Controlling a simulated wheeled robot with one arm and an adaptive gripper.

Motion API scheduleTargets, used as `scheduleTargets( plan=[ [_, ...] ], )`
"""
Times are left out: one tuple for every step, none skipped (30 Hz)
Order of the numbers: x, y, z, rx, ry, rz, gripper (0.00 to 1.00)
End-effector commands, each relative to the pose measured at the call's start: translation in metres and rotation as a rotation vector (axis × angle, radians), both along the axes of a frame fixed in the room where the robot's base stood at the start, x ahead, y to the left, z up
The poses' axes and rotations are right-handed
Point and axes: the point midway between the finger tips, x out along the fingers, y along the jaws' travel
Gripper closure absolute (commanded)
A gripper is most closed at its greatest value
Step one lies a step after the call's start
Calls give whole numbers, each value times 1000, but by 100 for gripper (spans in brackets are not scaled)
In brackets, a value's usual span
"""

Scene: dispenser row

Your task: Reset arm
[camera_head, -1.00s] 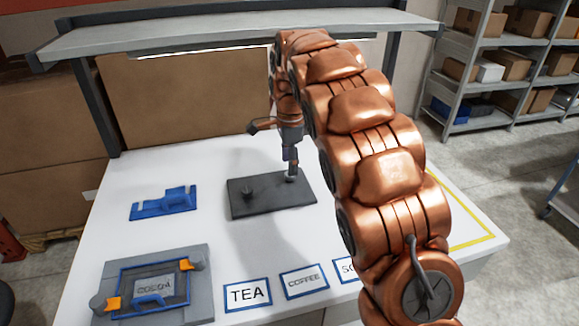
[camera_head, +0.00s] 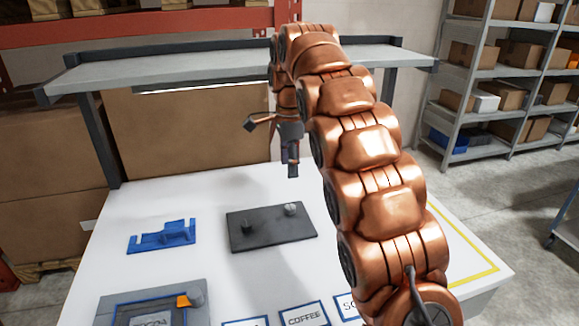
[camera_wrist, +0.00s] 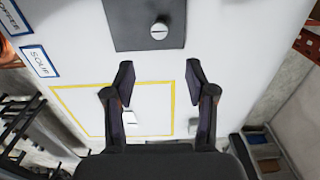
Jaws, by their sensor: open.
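My gripper (camera_wrist: 160,75) is open and empty in the wrist view, its two dark fingers spread above the white table. It also shows in the head view (camera_head: 292,172), raised clear above the far edge of a dark plate. The dark plate (camera_head: 265,237) lies on the table with a black knob (camera_head: 247,226) on its left and a grey knob (camera_head: 290,209) on its right. The grey knob, round with a slot, also shows in the wrist view (camera_wrist: 159,31), ahead of the fingertips and apart from them.
A blue holder (camera_head: 160,237) and a grey fixture (camera_head: 108,307) with an orange clip lie on the left. Labels reading COFFEE (camera_head: 304,317) and SOUP (camera_wrist: 38,61) lie on the table. A yellow outlined area (camera_wrist: 80,104) lies on the right. A shelf (camera_head: 230,62) spans above the back.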

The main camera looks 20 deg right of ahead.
Motion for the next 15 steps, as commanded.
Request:
scheduleTargets(
  plan=[
    [0, 0, 0, 0, 0, 0, 44],
    [0, 0, 0, 0, 0, 0, 44],
    [0, 0, 0, 0, 0, 0, 44],
    [0, 0, 0, 0, 0, 0, 44],
    [0, 0, 0, 0, 1, 0, 44],
    [0, 0, 0, 0, 1, 0, 44],
    [-1, 0, 0, 0, 1, 0, 44],
    [-1, 0, 0, 0, 1, 2, 44],
    [-3, 0, 1, 0, 2, 7, 44],
    [-5, 0, 2, -1, 3, 13, 44],
    [-8, -1, 2, -2, 5, 23, 44],
    [-13, -1, 4, -3, 7, 39, 44],
    [-17, -2, 5, -4, 10, 56, 44],
    [-22, -3, 7, -5, 11, 74, 44],
    [-29, -3, 8, -5, 15, 103, 44]
  ],
)
